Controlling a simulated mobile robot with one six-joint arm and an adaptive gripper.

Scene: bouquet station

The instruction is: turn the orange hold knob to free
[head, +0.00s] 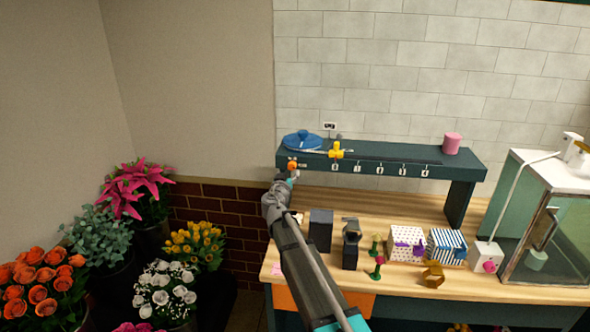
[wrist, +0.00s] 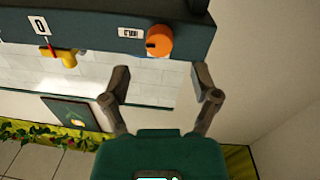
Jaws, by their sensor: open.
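The orange hold knob (head: 292,166) sits on the left end of the dark green shelf's front face. In the wrist view the knob (wrist: 159,41) is round, with a short dark mark on its left side facing a small white label (wrist: 130,33). The label's lettering is too small to read surely. My gripper (wrist: 161,74) is open and empty. In the wrist view its two fingers lie left and right of the knob's line, apart from it. In the head view my gripper (head: 292,179) is just below the knob, partly hidden by my arm.
The dark green shelf (head: 400,156) carries a blue item (head: 302,140), a yellow valve-like piece (head: 336,150) and a pink cylinder (head: 452,143). Below, the wooden bench (head: 460,280) holds dark blocks, patterned boxes and a glass cabinet (head: 540,220). Flower buckets stand at left.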

